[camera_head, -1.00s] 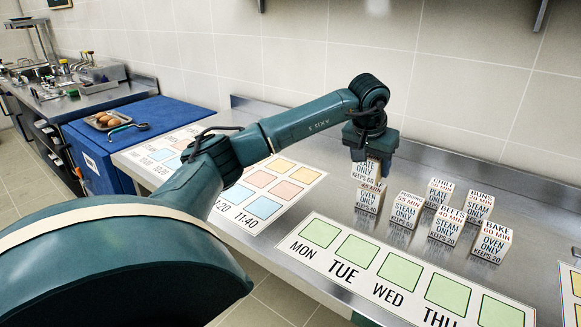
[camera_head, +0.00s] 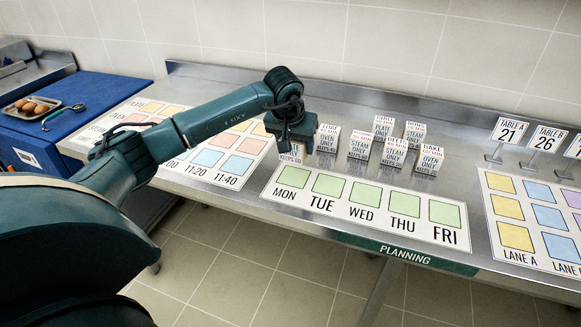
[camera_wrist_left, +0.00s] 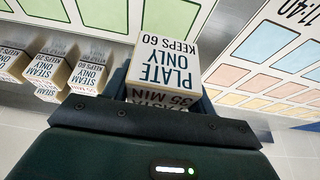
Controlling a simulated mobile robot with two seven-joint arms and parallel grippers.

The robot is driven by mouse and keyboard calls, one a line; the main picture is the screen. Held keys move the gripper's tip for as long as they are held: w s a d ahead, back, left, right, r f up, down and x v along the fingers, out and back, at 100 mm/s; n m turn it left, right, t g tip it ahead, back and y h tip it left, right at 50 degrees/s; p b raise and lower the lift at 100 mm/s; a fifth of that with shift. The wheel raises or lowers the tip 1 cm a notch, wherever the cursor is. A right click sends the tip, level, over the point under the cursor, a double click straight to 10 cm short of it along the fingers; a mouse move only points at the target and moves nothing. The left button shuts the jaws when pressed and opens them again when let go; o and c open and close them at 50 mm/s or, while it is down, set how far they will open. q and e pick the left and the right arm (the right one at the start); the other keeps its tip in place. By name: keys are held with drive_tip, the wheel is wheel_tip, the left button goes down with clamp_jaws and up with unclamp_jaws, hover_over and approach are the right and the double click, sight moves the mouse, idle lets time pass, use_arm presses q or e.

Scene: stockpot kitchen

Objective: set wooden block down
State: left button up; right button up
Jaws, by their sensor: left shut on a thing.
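My left gripper (camera_head: 291,140) is shut on a wooden block (camera_head: 292,154) with printed white faces. It is above the bench, just behind the MON square (camera_head: 293,177) of the planning sheet. In the left wrist view the held block (camera_wrist_left: 165,62) sits between the fingers, its face reading "PLATE ONLY KEEPS 60" upside down, with "35 MIN" on a lower face. The sheet's green squares (camera_wrist_left: 103,14) lie beyond it there. I cannot tell whether the block's underside touches the bench. My right gripper is not in view.
Several similar blocks stand behind the sheet; the nearest one (camera_head: 327,138) is just right of the held block. A sheet with times (camera_head: 222,158) lies left, a lane sheet (camera_head: 515,237) and table-number stands (camera_head: 508,131) right. The green squares are bare.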

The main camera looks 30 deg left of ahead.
sight(296, 172)
use_arm(q)
wheel_tip(296, 172, down, 2)
drive_tip(key=shift+w+f, duration=0.1)
drive_tip(key=shift+f, duration=0.1)
wheel_tip(296, 172, down, 4)
drive_tip(key=shift+r+p, duration=0.1)
drive_tip(key=shift+p, duration=0.2)
drive_tip(key=shift+f, duration=0.2)
drive_tip(key=o, duration=0.6)
drive_tip(key=shift+f, duration=0.15)
drive_tip(key=o, duration=0.5)
drive_tip(key=shift+c, duration=0.2)
